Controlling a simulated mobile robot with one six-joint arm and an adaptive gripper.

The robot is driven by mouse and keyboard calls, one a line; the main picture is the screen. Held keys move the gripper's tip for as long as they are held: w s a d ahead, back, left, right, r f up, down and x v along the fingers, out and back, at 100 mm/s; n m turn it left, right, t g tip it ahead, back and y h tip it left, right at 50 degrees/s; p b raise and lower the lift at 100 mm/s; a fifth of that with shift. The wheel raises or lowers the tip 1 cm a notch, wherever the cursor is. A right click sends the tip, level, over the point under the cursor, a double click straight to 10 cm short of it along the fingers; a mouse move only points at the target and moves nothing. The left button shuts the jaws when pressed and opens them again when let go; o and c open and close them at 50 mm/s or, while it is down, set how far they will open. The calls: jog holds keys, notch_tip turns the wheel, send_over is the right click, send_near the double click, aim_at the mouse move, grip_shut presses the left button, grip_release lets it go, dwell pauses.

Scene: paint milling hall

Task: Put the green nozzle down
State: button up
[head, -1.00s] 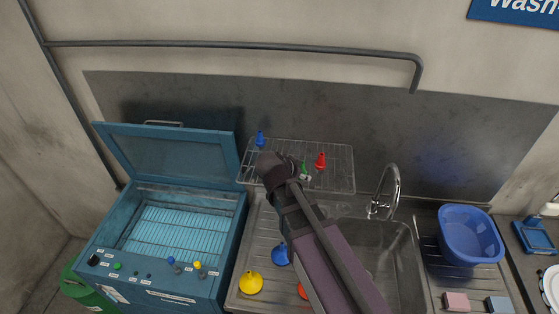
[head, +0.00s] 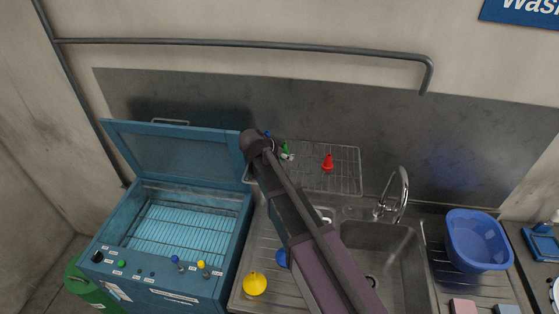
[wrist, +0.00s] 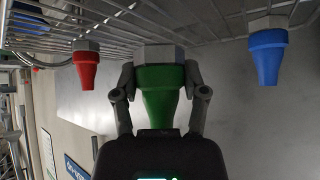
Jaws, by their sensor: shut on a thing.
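The green nozzle (head: 286,148) is in my gripper (head: 287,157), over the wire rack (head: 345,180) behind the sink. In the wrist view, both fingers of my gripper (wrist: 160,85) are shut on the green cone (wrist: 160,95), with its grey hex end clear of the fingers. Whether that end touches the rack I cannot tell. A red nozzle (head: 328,162) stands on the rack to the right. It also shows in the wrist view (wrist: 87,70). A blue nozzle (wrist: 267,58) is on the rack; in the head view (head: 268,133) my arm mostly hides it.
A teal open-lidded cabinet (head: 130,262) stands left of the sink (head: 400,270). The tap (head: 403,195) rises right of the rack. A yellow funnel (head: 255,284) and a blue one (head: 281,258) lie on the drainer. A blue basin (head: 477,240) is at right. Rack space between green and red looks free.

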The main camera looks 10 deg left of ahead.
aim_at(281, 160)
jog(key=shift+w+a, duration=0.4)
jog(key=shift+w+a+f+b, duration=0.1)
jog(key=shift+a+f+b, duration=0.05)
jog(key=shift+f+b, duration=1.65)
jog(key=shift+f, duration=0.05)
jog(key=shift+f, duration=0.15)
jog(key=o, duration=1.3)
jog(key=shift+c, duration=0.2)
jog(key=shift+r, duration=0.2)
